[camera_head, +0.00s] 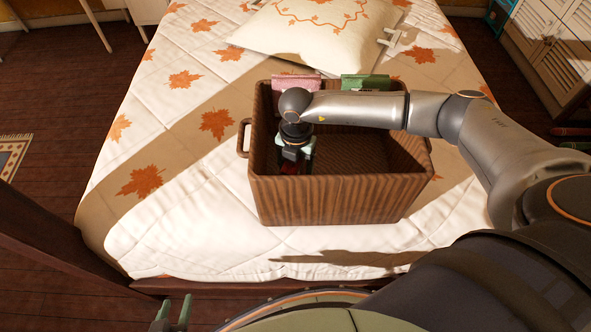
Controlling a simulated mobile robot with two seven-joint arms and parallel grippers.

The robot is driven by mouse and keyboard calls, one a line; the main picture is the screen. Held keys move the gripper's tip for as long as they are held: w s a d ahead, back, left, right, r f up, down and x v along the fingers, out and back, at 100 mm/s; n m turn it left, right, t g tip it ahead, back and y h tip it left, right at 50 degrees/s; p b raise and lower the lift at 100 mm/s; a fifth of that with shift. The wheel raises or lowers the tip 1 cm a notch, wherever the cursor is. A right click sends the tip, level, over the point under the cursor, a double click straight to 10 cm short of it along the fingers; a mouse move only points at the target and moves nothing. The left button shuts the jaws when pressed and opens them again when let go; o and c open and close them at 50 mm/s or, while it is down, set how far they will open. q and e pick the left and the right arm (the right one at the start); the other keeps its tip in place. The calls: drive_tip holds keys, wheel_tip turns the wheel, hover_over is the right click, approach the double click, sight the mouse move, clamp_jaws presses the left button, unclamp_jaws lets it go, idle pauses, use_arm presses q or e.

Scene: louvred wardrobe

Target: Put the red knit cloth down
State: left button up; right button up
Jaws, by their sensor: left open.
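A small dark red patch (290,168), perhaps the red knit cloth, shows low in the left part of a brown wooden basket (335,200). My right gripper (293,160) points down inside the basket, right at this patch. Its fingertips are in shadow, so I cannot tell whether they grip the cloth or only touch it. My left gripper (174,312) is at the bottom edge of the picture, in front of the bed, with its two green fingers apart and nothing seen between them.
The basket stands on a bed (180,225) with a leaf-patterned quilt. A pink cloth (297,82) and a green cloth (365,82) hang at its back rim. A pillow (300,30) lies behind. A louvred cabinet (555,60) stands at upper right. The quilt left of the basket is clear.

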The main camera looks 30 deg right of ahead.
wheel_tip(320, 180, up, 11)
drive_tip(key=shift+w+d+r, duration=0.1)
drive_tip(key=shift+d, duration=0.05)
idle(0.4)
